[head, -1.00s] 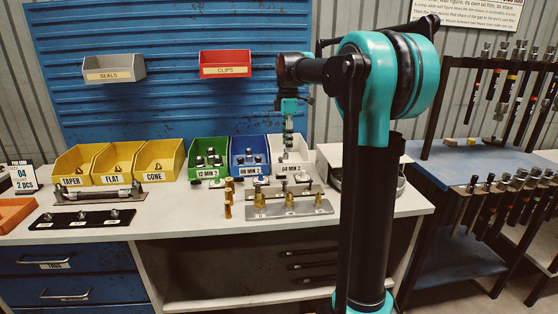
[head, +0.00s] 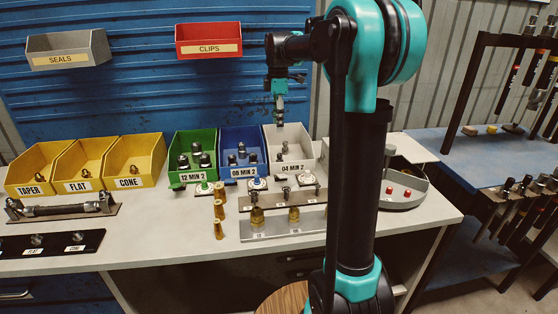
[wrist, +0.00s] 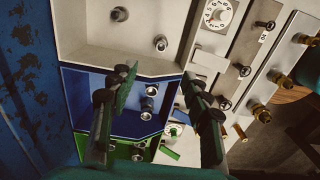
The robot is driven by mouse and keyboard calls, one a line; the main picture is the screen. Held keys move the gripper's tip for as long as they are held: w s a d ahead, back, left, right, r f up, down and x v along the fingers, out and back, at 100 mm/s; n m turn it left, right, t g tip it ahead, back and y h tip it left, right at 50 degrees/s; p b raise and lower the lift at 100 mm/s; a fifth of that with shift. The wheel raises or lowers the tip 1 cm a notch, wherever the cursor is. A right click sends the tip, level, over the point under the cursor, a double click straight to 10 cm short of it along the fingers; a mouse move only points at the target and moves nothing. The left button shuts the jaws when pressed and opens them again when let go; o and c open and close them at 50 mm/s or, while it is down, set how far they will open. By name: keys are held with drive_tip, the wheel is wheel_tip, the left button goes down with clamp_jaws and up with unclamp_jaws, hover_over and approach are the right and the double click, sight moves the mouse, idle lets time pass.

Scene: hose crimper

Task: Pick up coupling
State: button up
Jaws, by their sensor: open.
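Metal couplings stand in three bins. The white bin marked 04 MIN 2 (head: 311,152) holds a few couplings, and one of them (wrist: 160,42) shows clearly in the wrist view. The blue bin (head: 227,142) and the green bin (head: 176,150) hold several more. In the head view my gripper (head: 279,118) hangs pointing down by the white bin's back edge. In the wrist view my gripper (wrist: 160,76) is open with nothing between its fingers, and couplings in the blue bin (wrist: 73,98) show between them. The fingers are apart from the couplings. I cannot tell their exact height.
Yellow bins (head: 138,160) stand to the left, and a round grey tray (head: 403,198) to the right. SEALS (head: 67,48) and CLIPS (head: 208,39) bins hang on the blue wall.

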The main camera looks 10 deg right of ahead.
sight(279, 154)
drive_tip(key=f, duration=1.4)
drive_tip(key=shift+d+f, duration=0.2)
drive_tip(key=shift+f, duration=0.05)
drive_tip(key=shift+c, duration=0.3)
clamp_jaws()
